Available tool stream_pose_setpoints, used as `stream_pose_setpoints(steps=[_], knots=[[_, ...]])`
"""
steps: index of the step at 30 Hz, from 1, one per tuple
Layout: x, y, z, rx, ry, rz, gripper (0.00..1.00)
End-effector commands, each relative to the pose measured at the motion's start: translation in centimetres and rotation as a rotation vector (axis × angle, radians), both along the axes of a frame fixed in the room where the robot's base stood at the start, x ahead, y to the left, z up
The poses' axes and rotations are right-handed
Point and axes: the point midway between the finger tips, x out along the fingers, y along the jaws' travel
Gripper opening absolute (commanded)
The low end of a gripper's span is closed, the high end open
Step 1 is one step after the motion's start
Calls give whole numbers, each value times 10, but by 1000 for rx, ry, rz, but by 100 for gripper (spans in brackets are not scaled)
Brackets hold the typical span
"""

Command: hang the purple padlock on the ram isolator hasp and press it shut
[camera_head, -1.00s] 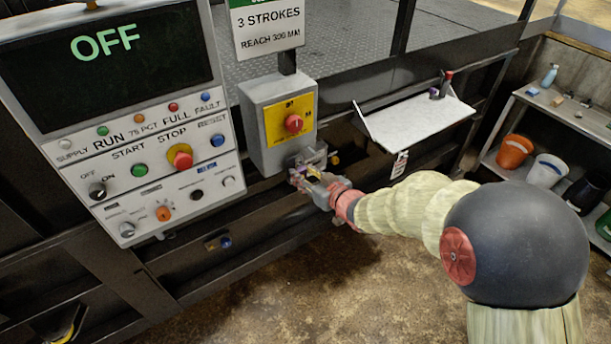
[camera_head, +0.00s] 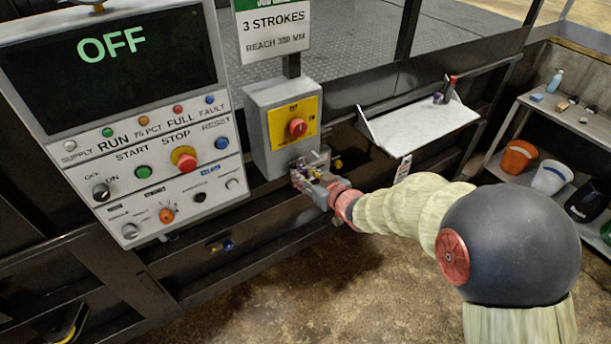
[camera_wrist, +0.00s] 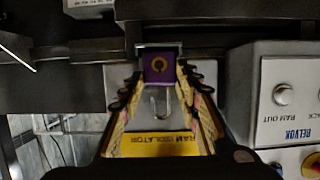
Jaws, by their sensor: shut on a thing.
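The purple padlock (camera_wrist: 158,67) is between my fingertips in the wrist view, its front with a round brass mark facing the camera. My gripper (camera_wrist: 158,78) is shut on it. A thin pale hook-shaped piece (camera_wrist: 161,103) shows between the fingers; I cannot tell if it is the shackle. The ram isolator (camera_head: 283,125) is a grey box with a yellow plate and red knob. My gripper also shows in the head view (camera_head: 305,175), just below the box. The hasp cannot be made out clearly there, nor whether the padlock touches it.
The control panel (camera_head: 130,130) reads OFF and stands left of the isolator. A white shelf (camera_head: 420,124) with small items juts out at the right. A rack (camera_head: 560,118) with buckets stands at the far right. A dark horizontal beam runs below the isolator.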

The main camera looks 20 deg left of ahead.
Motion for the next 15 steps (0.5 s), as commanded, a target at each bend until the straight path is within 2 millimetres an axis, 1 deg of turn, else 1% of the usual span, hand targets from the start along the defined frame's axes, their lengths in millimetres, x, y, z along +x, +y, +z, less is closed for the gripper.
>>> stream_pose_setpoints(steps=[15], knots=[[0, 0, -4, 0, 0, 0, 13]])
